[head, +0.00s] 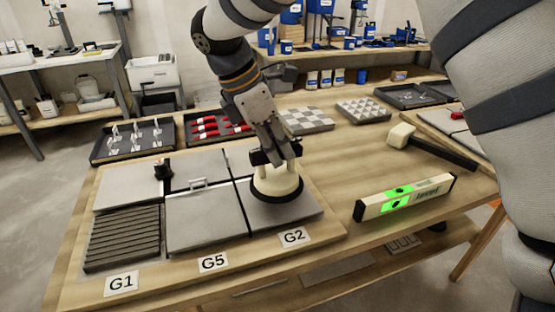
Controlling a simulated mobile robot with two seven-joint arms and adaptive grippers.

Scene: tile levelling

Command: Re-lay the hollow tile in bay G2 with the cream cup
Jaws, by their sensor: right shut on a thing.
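My right gripper (274,156) reaches down from the top middle and is shut on the top of the cream cup (275,182). The cup is upright, with its dark rim down against the grey tile in bay G2 (287,216), behind the G2 label (293,237). Whether the rim presses on the tile or just hovers cannot be told. The tile lies among its neighbours on the wooden board. Its back part is hidden by the cup and gripper. My left gripper is not in view.
Left of G2 are the G5 tile (203,222) with a small metal handle, and the ribbed G1 bay (122,238). A black knob (163,169) stands behind. A lit green level (404,197) and a mallet (430,147) lie to the right. Trays (133,142) line the back.

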